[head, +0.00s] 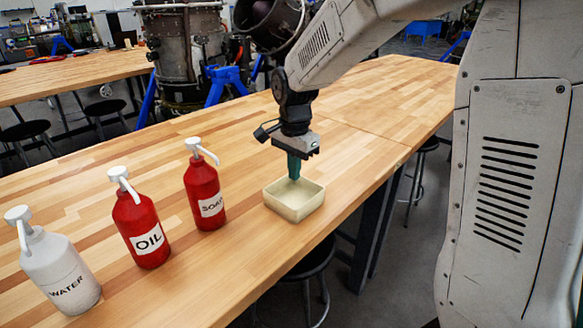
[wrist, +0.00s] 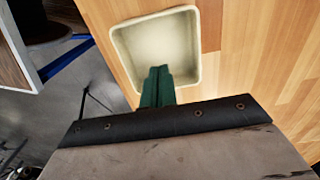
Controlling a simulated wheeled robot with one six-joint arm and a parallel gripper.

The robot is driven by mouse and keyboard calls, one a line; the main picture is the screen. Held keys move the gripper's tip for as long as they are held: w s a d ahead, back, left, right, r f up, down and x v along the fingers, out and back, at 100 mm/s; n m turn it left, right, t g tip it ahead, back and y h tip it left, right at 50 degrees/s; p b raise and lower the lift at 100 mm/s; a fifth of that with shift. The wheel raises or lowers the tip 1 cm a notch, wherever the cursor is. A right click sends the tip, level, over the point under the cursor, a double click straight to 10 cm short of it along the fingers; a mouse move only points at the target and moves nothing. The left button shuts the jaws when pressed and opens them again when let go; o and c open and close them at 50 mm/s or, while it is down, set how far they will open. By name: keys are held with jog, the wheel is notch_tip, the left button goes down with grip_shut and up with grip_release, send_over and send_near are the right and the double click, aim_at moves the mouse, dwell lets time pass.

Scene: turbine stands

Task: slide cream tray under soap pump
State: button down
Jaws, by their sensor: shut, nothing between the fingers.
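The cream tray (head: 294,205) is a small square open tray on the wooden table, near its front edge. It also shows in the wrist view (wrist: 128,62), empty apart from my fingers over it. The soap pump (head: 204,193) is a red bottle with a white pump head, upright on the table to the left of the tray, with a clear gap between. Its label is partly turned away. My gripper (head: 294,170) points down with its green fingers together and empty, over or inside the tray. I cannot tell whether the fingertips touch it.
A red oil pump (head: 141,230) and a white water pump (head: 60,270) stand left of the soap pump. The table (head: 340,140) is bare behind and right of the tray. Its front edge is close to the tray, with a stool (head: 310,268) below.

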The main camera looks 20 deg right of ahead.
aim_at(294, 203)
notch_tip(294, 203, down, 6)
jog(key=a, duration=0.1)
jog(key=s+a, duration=0.1)
jog(key=shift+s+a+f, duration=0.2)
jog(key=shift+a, duration=0.2)
jog(key=shift+s+a, duration=0.15)
jog(key=shift+a, duration=0.25)
jog(key=shift+s, duration=0.1)
